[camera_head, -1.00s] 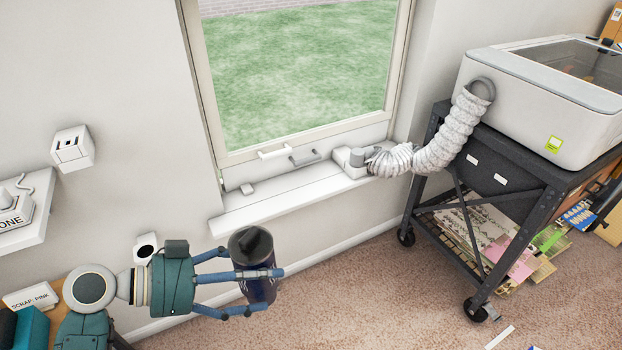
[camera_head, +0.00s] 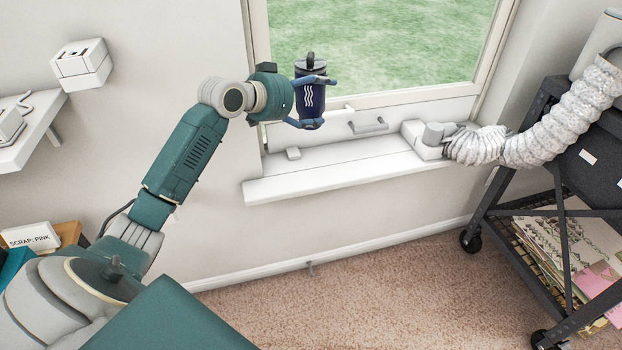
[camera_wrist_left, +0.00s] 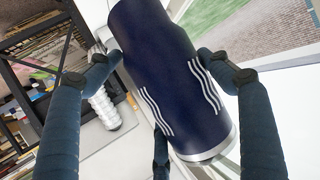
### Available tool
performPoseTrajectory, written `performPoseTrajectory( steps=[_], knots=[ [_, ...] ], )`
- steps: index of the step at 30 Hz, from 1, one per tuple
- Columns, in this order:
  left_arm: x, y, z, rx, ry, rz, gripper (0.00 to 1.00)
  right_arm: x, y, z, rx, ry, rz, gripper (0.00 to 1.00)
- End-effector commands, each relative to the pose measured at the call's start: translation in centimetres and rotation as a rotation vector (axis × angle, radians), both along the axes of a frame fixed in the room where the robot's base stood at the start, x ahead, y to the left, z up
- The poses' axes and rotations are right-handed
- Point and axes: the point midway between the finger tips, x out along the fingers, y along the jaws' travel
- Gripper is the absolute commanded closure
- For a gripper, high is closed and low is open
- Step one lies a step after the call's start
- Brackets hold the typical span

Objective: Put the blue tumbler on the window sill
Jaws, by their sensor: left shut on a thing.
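The blue tumbler (camera_head: 309,99) is dark blue with white wavy lines and a black lid. My left gripper (camera_head: 318,100) is shut on it and holds it upright in front of the window, above the left part of the sill. The white window sill (camera_head: 350,172) runs below it, and the tumbler is apart from it. In the left wrist view the tumbler (camera_wrist_left: 172,75) fills the middle, with the fingers of my left gripper (camera_wrist_left: 165,90) around it and its silvery base at the lower right. My right gripper is not in view.
Window handles (camera_head: 368,126) stick out behind. The sill's middle is clear. A dark cart (camera_head: 520,200) stands at right.

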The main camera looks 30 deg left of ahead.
Motion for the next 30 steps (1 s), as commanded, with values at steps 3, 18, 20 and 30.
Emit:
performPoseTrajectory(
  steps=[3,18,20,30],
  knots=[
    [0.0,0.0,-2.8,-0.005,0.006,0.002,0.58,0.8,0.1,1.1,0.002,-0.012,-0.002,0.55],
    [0.0,0.0,-14.6,-0.004,0.001,0.002,0.58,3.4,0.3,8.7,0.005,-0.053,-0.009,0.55],
    [0.0,0.0,-15.2,-0.003,0.001,0.001,0.58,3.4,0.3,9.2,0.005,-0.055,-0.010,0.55],
    [-0.1,0.0,-19.0,-0.003,0.002,0.002,0.58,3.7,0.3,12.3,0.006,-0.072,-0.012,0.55]
  ],
)
